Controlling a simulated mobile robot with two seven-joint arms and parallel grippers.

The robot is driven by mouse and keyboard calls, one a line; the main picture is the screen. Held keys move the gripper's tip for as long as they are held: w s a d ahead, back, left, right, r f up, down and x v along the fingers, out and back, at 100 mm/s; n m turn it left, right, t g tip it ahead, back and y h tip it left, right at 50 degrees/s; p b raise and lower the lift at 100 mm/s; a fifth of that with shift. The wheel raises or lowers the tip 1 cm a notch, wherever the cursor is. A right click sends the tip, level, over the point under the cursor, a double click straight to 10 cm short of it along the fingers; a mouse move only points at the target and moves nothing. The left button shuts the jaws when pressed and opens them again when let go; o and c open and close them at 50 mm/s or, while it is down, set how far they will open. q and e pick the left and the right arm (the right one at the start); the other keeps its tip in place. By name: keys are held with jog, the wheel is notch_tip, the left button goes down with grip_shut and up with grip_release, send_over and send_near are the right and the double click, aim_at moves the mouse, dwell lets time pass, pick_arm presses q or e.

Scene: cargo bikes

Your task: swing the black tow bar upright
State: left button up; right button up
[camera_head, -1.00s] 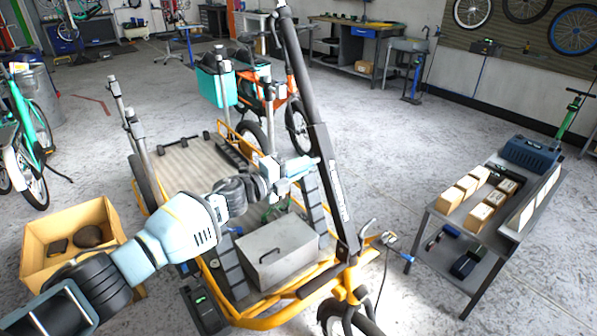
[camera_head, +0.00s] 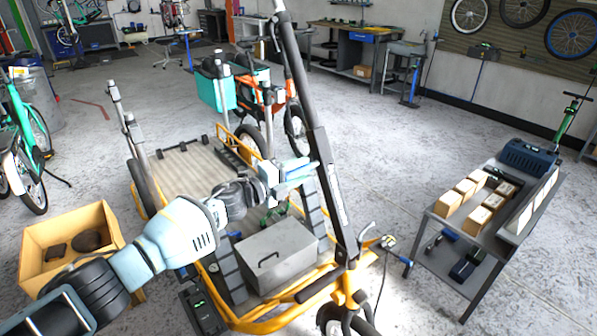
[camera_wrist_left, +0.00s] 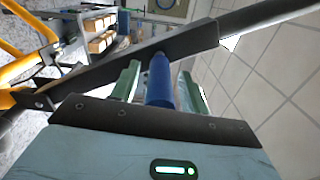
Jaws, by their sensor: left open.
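The black tow bar (camera_head: 304,91) rises steeply from its mount at the front of the yellow cargo bike frame (camera_head: 262,322), leaning a little left at the top in the head view. My left gripper (camera_head: 302,178) is open beside the bar's middle, its fingers reaching it from the left. In the left wrist view the bar (camera_wrist_left: 150,62) crosses just beyond the fingertips of that gripper (camera_wrist_left: 160,82). A blue cylinder (camera_wrist_left: 158,85) shows between the fingers; I cannot tell whether it belongs to the bar. Whether the fingers touch the bar is unclear. My right gripper is out of view.
A grey metal box (camera_head: 278,256) sits on the bike below my gripper. A grey cart (camera_head: 434,234) with small cartons is at right.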

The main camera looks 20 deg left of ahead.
pick_arm(q)
jog(key=v, duration=0.7)
jog(key=shift+s+a+p, duration=0.2)
jog(key=shift+s+p, duration=0.1)
jog(key=shift+p, duration=0.1)
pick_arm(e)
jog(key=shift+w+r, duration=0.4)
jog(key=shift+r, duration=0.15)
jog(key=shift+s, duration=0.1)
